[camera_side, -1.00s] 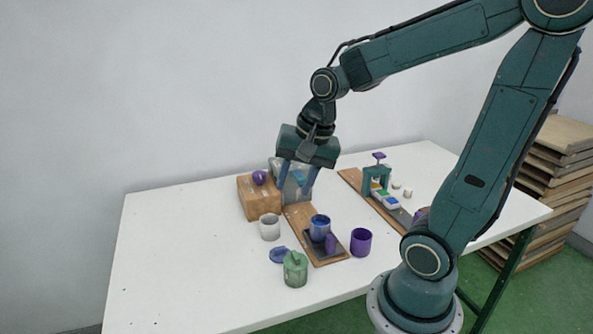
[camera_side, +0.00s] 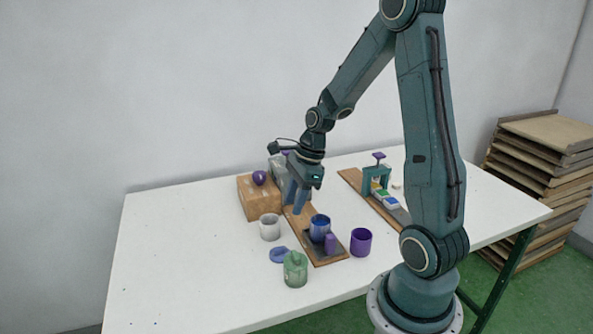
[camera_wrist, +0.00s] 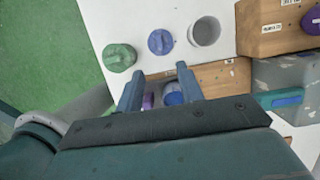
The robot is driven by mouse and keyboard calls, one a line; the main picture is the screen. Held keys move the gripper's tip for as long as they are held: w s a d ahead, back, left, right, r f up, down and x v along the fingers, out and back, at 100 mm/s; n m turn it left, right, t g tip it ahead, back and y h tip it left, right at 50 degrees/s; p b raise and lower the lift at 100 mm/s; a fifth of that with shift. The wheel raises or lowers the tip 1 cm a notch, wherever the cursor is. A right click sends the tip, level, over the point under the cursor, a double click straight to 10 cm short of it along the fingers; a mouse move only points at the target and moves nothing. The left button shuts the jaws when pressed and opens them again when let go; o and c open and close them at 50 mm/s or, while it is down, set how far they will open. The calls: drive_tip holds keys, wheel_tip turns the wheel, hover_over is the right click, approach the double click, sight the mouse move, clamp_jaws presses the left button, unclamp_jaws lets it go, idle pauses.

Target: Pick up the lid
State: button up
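A blue lid (camera_side: 279,255) with a raised grip lies flat on the white table, just left of a green jar (camera_side: 295,270). In the wrist view the lid (camera_wrist: 160,42) lies between the green jar (camera_wrist: 119,58) and a white cup (camera_wrist: 205,32). My gripper (camera_side: 297,204) is above the wooden board, behind and above the lid. Its two fingers (camera_wrist: 155,80) are spread with nothing held between them in the wrist view. The lid is beyond the fingertips, apart from them.
On the board (camera_side: 297,221) stand a blue cup (camera_side: 320,228) and a small purple block (camera_side: 330,243). A purple cup (camera_side: 361,242) stands right of it. The table's left part is clear.

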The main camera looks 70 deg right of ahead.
drive_tip(key=shift+f, duration=0.1)
hover_over(280, 247)
drive_tip(key=s+d, duration=0.1)
drive_tip(key=shift+s+f, duration=0.15)
drive_tip(key=shift+f, duration=3.85)
drive_tip(key=shift+x, duration=2.55)
drive_tip(key=shift+s+d, duration=0.1)
drive_tip(key=shift+d, duration=0.05)
drive_tip(key=shift+c, duration=0.5)
clamp_jaws()
